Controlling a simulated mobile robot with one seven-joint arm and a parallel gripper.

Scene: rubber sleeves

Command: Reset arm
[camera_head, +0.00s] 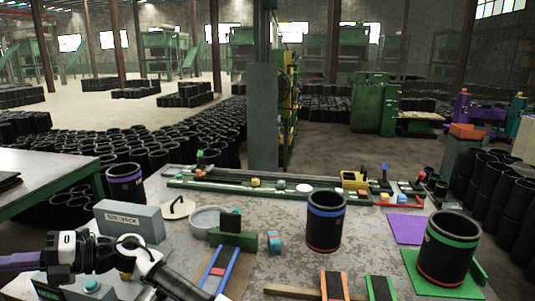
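My arm (130,250) reaches in at the lower left, with white and black joints, and leaves the picture at the bottom edge. I see no gripper fingers in this view. A black sleeve with a blue upper band and a red lower band (325,230) stands upright on the table, right of the middle. A black sleeve with a purple band (126,190) stands at the back left.
The worktable (275,245) also holds a grey box (130,222), a shallow round bowl (208,222), a purple mat (407,229) and blue-and-red rails (220,270). A long green track crosses the back. Many black sleeves stand on the floor.

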